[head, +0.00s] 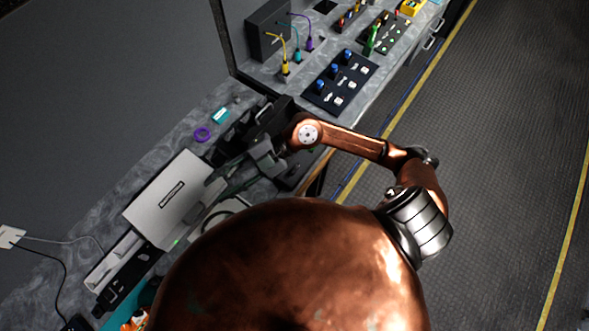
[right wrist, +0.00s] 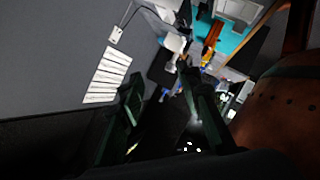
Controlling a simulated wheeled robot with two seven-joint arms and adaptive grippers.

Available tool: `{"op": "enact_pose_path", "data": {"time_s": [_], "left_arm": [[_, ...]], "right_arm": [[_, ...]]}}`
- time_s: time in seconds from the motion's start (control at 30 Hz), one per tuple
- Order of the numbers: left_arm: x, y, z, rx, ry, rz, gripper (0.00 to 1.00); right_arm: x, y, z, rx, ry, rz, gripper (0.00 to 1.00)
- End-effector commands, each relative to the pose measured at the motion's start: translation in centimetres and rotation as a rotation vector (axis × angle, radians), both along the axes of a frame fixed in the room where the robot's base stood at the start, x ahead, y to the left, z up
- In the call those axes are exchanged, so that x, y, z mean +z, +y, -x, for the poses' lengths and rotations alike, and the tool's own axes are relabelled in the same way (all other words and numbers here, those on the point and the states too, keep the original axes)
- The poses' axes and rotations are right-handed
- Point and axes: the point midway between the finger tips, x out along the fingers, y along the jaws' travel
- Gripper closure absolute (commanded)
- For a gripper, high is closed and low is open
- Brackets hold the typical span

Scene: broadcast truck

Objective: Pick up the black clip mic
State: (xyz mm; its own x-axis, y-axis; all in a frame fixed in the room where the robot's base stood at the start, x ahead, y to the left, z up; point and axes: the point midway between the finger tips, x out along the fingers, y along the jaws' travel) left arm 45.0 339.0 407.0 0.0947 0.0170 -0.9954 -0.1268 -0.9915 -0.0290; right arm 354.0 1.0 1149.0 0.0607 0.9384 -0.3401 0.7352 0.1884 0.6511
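I cannot make out the black clip mic for certain in either view. My right gripper (head: 212,188) reaches in over the counter beside a white box (head: 168,200). In the right wrist view its two dark fingers stand well apart (right wrist: 160,80), with nothing visible held between them. The area just beyond the fingers is dark and hard to read. My left gripper is not in view.
The grey counter (head: 160,147) runs diagonally along a dark wall. A purple ring (head: 203,134) and a teal block (head: 220,116) lie near the wall. A black panel with blue knobs (head: 340,82) sits farther up. The floor (head: 500,130) at right is clear.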

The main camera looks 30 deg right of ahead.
Motion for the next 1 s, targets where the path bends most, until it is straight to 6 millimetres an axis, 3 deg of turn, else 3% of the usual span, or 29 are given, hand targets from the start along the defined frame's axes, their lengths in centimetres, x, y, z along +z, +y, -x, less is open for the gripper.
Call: {"op": "enact_pose_path", "data": {"time_s": [0.03, 0.1, 0.2, 0.3, 0.43, 0.6, 1.0], "left_arm": [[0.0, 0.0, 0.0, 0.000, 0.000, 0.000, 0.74], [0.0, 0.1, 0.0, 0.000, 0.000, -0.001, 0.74], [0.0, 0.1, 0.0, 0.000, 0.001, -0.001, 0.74], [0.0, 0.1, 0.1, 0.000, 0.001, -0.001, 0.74], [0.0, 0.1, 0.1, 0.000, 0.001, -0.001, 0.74], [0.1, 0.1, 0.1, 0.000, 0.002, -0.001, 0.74], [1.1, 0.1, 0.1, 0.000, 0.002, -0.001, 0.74]], "right_arm": [[-3.4, -1.6, 0.1, 0.028, 0.024, 0.164, 0.68], [-7.9, -5.1, -0.1, 0.032, 0.077, 0.399, 0.68], [-12.2, -11.3, -1.2, -0.023, 0.145, 0.704, 0.68], [-14.2, -17.3, -2.4, -0.114, 0.201, 0.942, 0.68], [-14.7, -22.5, -3.5, -0.220, 0.247, 1.126, 0.68], [-15.5, -24.7, -3.8, -0.271, 0.269, 1.203, 0.68], [-20.3, -24.2, -3.5, -0.268, 0.270, 1.200, 0.68]]}}
